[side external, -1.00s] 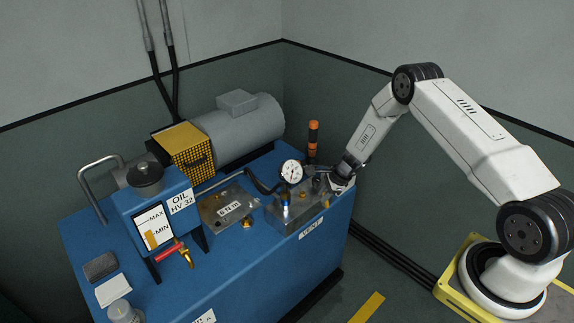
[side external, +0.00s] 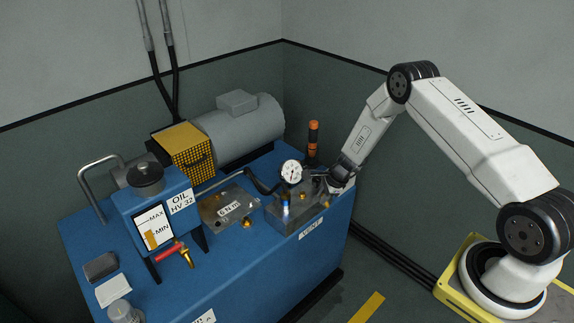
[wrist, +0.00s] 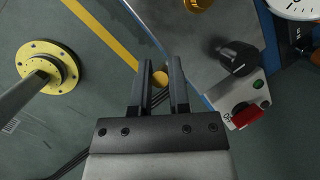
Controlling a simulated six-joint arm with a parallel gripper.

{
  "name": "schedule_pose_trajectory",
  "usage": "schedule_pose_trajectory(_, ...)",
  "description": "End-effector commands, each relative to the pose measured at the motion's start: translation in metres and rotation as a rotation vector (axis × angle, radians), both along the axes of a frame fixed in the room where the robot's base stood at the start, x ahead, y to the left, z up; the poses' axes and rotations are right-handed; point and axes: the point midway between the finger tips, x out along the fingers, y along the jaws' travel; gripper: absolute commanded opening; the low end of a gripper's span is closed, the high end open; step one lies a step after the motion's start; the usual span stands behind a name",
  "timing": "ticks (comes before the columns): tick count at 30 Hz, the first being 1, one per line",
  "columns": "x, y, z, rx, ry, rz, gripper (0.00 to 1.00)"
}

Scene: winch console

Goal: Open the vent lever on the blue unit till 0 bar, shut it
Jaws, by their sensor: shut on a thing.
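The blue unit (side external: 270,262) stands in the middle of the side view, with a VENT label (side external: 311,230) on its front edge below a metal valve block (side external: 290,218). My gripper (side external: 335,184) is at the right end of this block. In the wrist view my gripper (wrist: 160,68) has its fingers on either side of a round brass-coloured part (wrist: 160,78), which looks like the end of the vent lever; the rest of it is hidden. A white pressure gauge (side external: 291,171) stands behind the block, its reading too small to tell. It is cut off in the wrist view (wrist: 296,8).
A black knob (wrist: 238,57) and a panel with a red handle (wrist: 247,117) and a green button (wrist: 258,84) lie right of the fingers. An orange-and-black upright handle (side external: 313,138) stands behind my gripper. The oil tank (side external: 150,200) is at left.

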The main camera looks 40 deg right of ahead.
Motion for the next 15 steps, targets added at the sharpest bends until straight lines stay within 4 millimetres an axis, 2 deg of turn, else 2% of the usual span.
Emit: schedule_pose_trajectory(15,-0.001,0.018,-0.011,-0.26,0.006,0.001,0.0)
